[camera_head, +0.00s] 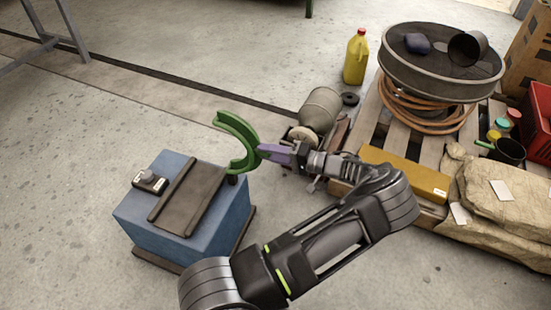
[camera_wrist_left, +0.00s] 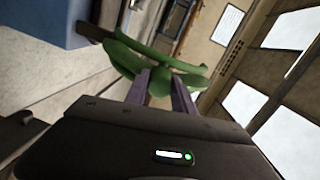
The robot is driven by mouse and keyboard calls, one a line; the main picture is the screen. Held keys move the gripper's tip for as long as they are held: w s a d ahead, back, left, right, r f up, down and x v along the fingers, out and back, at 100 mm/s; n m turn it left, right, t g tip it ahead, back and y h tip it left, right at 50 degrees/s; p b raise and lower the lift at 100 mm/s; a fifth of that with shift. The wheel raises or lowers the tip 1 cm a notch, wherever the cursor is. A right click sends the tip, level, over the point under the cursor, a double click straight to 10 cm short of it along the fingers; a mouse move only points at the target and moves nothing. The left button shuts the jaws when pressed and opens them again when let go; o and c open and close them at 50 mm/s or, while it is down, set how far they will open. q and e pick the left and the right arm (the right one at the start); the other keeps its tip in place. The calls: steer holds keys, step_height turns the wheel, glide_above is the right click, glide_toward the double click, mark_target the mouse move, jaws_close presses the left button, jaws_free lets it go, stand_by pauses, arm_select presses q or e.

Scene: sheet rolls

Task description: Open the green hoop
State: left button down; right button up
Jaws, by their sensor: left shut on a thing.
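The green hoop (camera_head: 240,140) is a curved, C-shaped piece at the right side of a blue box (camera_head: 165,230). It stands raised beside the box's top, with its opening facing left. My left gripper (camera_head: 268,153), with purple fingers, is shut on the hoop's right side. In the left wrist view the green hoop (camera_wrist_left: 160,62) lies across the tips of the purple fingers (camera_wrist_left: 162,85). Whether the hoop's lower end is joined to the box is hard to see. My right gripper is not in view.
A dark plate (camera_head: 190,195) and a small device (camera_head: 149,182) sit on the box. To the right stand a grey cylinder (camera_head: 320,108), a yellow jug (camera_head: 356,57) and a pallet with a yellow box (camera_head: 405,172) and brown sacks (camera_head: 500,200). The floor left of the box is clear.

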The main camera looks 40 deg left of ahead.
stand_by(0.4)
arm_select(q)
steer(key=c, duration=1.1)
jaws_free()
steer(key=shift+f, duration=0.1)
steer(key=shift+o, duration=0.2)
steer(key=v, duration=0.8)
steer(key=shift+p, duration=0.3)
